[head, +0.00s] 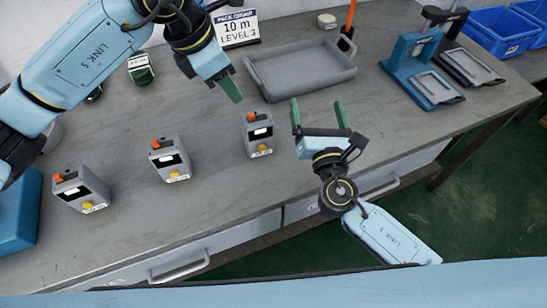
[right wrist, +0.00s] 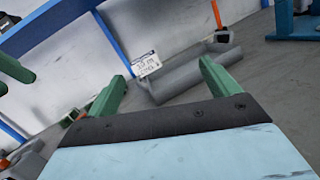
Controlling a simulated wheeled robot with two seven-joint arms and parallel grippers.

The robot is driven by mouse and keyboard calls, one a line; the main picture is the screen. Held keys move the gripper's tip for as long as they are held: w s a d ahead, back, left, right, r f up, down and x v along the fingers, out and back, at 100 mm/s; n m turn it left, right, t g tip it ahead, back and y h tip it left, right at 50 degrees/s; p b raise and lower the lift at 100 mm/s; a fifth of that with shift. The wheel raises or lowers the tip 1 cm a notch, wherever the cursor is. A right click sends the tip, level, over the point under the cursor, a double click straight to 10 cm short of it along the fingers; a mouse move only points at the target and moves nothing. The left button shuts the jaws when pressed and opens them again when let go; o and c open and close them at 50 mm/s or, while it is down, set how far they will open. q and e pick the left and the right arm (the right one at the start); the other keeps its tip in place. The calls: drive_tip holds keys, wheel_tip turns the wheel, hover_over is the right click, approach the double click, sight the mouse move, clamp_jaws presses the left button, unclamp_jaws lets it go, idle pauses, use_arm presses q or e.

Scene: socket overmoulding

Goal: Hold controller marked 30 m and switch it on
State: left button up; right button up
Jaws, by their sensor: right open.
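Three grey controllers stand in a row on the table, each with an orange part on top, a dark display, a yellow knob and a small white label too small to read: a left one (head: 81,190), a middle one (head: 170,159) and a right one (head: 257,134). I cannot tell which is marked 30 m. My left gripper (head: 232,90) is above the table, behind the right controller; its fingers look close together, but their gap is unclear. My right gripper (head: 318,114) is open and empty, to the right of the right controller. Its green fingers also show in the right wrist view (right wrist: 157,85).
Blue and black stands (head: 412,70) are at the right, with blue bins (head: 500,32) beyond. The table's front middle is clear.

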sight(256, 125)
drive_tip(key=s+a+f+n+y, duration=0.1)
drive_tip(key=s+a+f, duration=0.1)
drive_tip(key=s+a, duration=0.1)
drive_tip(key=s+a+f+n+g+y, duration=0.1)
drive_tip(key=s+a+f+n, duration=0.1)
drive_tip(key=s+a, duration=0.1)
drive_tip(key=s+a+f+n+g+y, duration=0.1)
drive_tip(key=s+a+f, duration=0.1)
drive_tip(key=s+a, duration=0.2)
drive_tip(key=shift+a+n, duration=0.1)
drive_tip(key=shift+n, duration=0.3)
drive_tip(key=shift+a, duration=0.2)
drive_tip(key=w+a, duration=0.1)
drive_tip(key=w, duration=0.3)
drive_tip(key=w+a, duration=0.1)
drive_tip(key=w, duration=0.3)
drive_tip(key=w+a, duration=0.1)
drive_tip(key=w, duration=0.3)
drive_tip(key=shift+w, duration=0.3)
